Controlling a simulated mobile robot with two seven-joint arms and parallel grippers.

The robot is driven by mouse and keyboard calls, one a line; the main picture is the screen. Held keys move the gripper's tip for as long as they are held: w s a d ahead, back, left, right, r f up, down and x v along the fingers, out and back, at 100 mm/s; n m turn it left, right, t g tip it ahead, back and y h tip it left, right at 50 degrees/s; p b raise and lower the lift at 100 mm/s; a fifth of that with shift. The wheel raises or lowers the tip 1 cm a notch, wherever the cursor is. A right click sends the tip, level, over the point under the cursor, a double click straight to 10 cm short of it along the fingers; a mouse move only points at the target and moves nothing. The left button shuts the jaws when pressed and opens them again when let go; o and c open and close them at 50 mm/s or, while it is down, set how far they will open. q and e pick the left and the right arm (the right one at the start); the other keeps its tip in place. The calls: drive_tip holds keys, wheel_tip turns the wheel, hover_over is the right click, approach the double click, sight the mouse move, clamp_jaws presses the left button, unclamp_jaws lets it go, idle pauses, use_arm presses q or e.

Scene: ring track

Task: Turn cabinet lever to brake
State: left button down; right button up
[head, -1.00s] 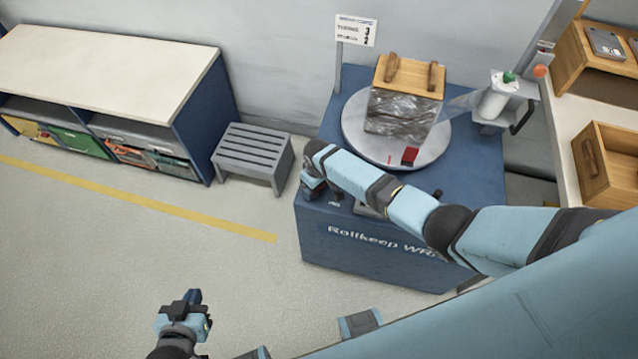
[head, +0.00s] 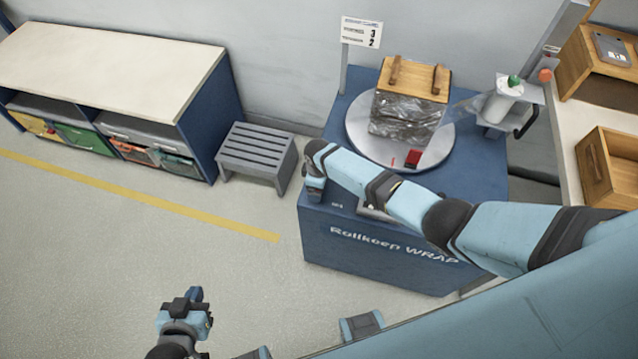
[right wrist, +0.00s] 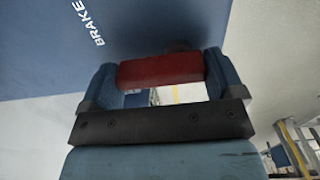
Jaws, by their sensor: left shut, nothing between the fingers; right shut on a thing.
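The blue cabinet (head: 345,245) carries the turntable. In the right wrist view the word BRAKE is printed in white on a blue cabinet face (right wrist: 45,60). A red lever grip (right wrist: 160,70) lies crosswise between the fingers of my right gripper (right wrist: 160,82), which is shut on it. In the head view my right gripper (head: 314,188) is at the cabinet's front left top edge. My forearm hides much of that area, and the lever does not show clearly there. My left gripper (head: 194,294) is shut and empty, low over the floor.
A grey step stool (head: 257,152) stands left of the cabinet. A film roll (head: 500,100) is at right. The floor at front left is clear.

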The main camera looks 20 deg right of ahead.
idle(0.3)
drive_tip(key=o, duration=0.7)
drive_tip(key=shift+r, duration=0.1)
drive_tip(key=shift+r, duration=0.4)
drive_tip(key=shift+r+p, duration=0.95)
drive_tip(key=shift+r, duration=5.5)
